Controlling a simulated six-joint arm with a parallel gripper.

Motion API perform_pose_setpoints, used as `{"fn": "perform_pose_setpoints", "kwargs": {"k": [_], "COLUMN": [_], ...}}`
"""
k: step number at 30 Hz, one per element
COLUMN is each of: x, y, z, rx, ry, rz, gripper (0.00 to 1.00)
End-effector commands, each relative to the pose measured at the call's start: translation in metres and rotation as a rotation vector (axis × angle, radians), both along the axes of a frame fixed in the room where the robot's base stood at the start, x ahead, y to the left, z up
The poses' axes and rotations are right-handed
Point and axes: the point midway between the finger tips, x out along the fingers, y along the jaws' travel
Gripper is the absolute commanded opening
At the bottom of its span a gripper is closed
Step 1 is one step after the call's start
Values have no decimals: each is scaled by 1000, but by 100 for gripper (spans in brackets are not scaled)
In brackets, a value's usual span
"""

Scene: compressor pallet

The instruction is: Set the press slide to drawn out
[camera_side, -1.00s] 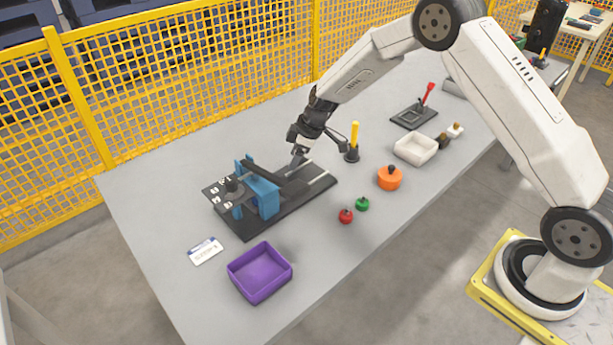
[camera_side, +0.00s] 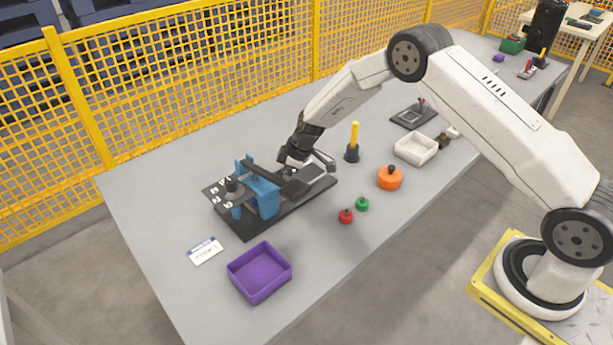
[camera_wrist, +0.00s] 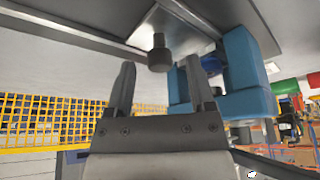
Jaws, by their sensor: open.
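The press stands on a dark base (camera_side: 250,228) at the left of the table, with a blue frame (camera_side: 264,197) and a round black head over a plate with white marks (camera_side: 214,192). My gripper (camera_side: 300,166) is low over the right part of the base, behind the blue frame. In the wrist view my gripper (camera_wrist: 160,75) has its fingers apart. A dark knob (camera_wrist: 159,55) shows between and beyond the fingertips, on a pale plate beside the blue frame (camera_wrist: 242,75). Contact is not visible. The slide's exact position is partly hidden by the gripper.
A purple bin (camera_side: 258,290), a white card (camera_side: 205,250), red (camera_side: 346,216) and green (camera_side: 362,204) knobs, an orange lidded pot (camera_side: 390,178), a yellow-handled tool in a stand (camera_side: 353,145) and a white tray (camera_side: 416,149) are around. A yellow mesh fence (camera_side: 190,75) runs behind the table.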

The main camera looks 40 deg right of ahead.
Motion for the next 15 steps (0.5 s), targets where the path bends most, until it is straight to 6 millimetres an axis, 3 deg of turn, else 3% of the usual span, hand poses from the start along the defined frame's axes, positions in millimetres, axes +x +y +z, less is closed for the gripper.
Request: {"fn": "perform_pose_setpoints", "kwargs": {"k": [13, 15], "x": [2, 2], "y": [2, 2], "z": [-6, -6], "rx": [0, 0], "ry": [0, 0], "rz": [0, 0], "gripper": [69, 47]}}
